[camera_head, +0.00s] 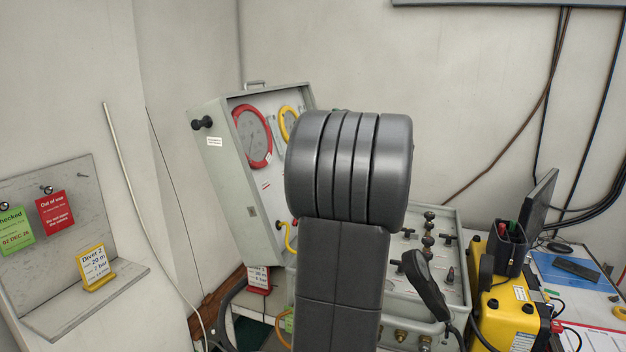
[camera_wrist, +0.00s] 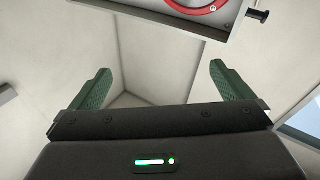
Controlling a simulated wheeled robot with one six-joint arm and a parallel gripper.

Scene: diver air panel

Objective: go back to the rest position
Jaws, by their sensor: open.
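My gripper (camera_wrist: 158,90) shows in the wrist view with its two green fingers wide apart and nothing between them. Behind the fingers are pale walls meeting in a corner. The grey air panel (camera_head: 228,155) stands open in the head view, with a red-rimmed gauge (camera_head: 253,136) and a yellow-rimmed gauge (camera_head: 288,122). Part of the panel box (camera_wrist: 160,14) and its red gauge rim (camera_wrist: 197,5) also show at the top of the wrist view. My dark arm covers the middle of the panel in the head view, and the gripper is hidden there.
A grey shelf (camera_head: 95,296) at left holds a yellow-framed card (camera_head: 96,266), with green (camera_head: 15,230) and red (camera_head: 56,212) tags hanging above. At right are a black handset (camera_head: 427,284), a yellow case (camera_head: 508,310), a monitor (camera_head: 541,205) and a desk (camera_head: 590,300).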

